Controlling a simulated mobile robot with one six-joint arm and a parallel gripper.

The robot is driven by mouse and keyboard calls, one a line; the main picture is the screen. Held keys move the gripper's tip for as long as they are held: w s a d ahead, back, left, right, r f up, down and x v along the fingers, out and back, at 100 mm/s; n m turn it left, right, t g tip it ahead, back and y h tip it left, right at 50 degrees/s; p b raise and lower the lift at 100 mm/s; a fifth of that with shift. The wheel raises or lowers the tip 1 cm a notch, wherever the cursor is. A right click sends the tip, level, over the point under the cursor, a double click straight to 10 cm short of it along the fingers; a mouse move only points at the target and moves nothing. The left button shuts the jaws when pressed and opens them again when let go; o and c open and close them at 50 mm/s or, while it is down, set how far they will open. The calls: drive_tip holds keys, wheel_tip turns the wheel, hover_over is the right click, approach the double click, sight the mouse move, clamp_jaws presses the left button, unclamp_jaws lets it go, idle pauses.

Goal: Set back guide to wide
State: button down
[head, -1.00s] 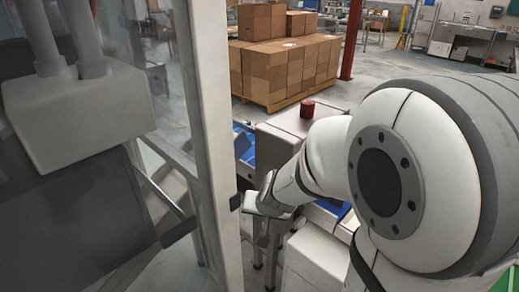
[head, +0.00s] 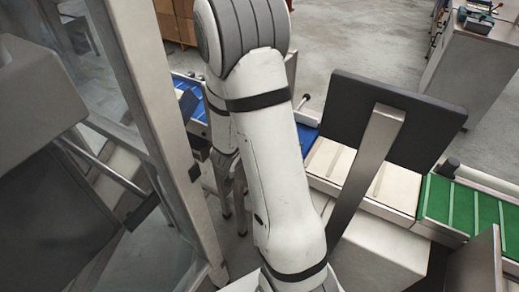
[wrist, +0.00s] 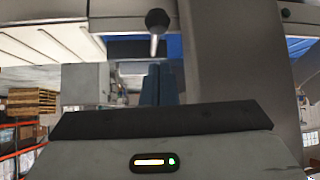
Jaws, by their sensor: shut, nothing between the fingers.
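A lever with a round black knob (head: 304,99) stands by the far side of the blue conveyor belt (head: 308,137), just right of my arm. In the wrist view, a black ball knob (wrist: 157,20) on a short bright rod shows straight ahead of my gripper (wrist: 159,70). My gripper's two blue-grey fingers are together, with nothing between them. The knob appears just beyond the fingertips, apart from them. I cannot tell for sure which rail is the back guide or how it is set. My arm hides part of the belt in the head view.
A black screen on a metal post (head: 372,150) stands close right of my arm, over a cream-topped conveyor section (head: 390,186). A green belt (head: 465,207) lies farther right. A clear-panelled metal frame (head: 160,110) stands close on the left. Open floor (head: 350,40) lies beyond.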

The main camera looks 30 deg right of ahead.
drive_tip(key=x, duration=0.9)
drive_tip(key=shift+w+d+f, duration=0.2)
drive_tip(key=shift+d+f, duration=0.05)
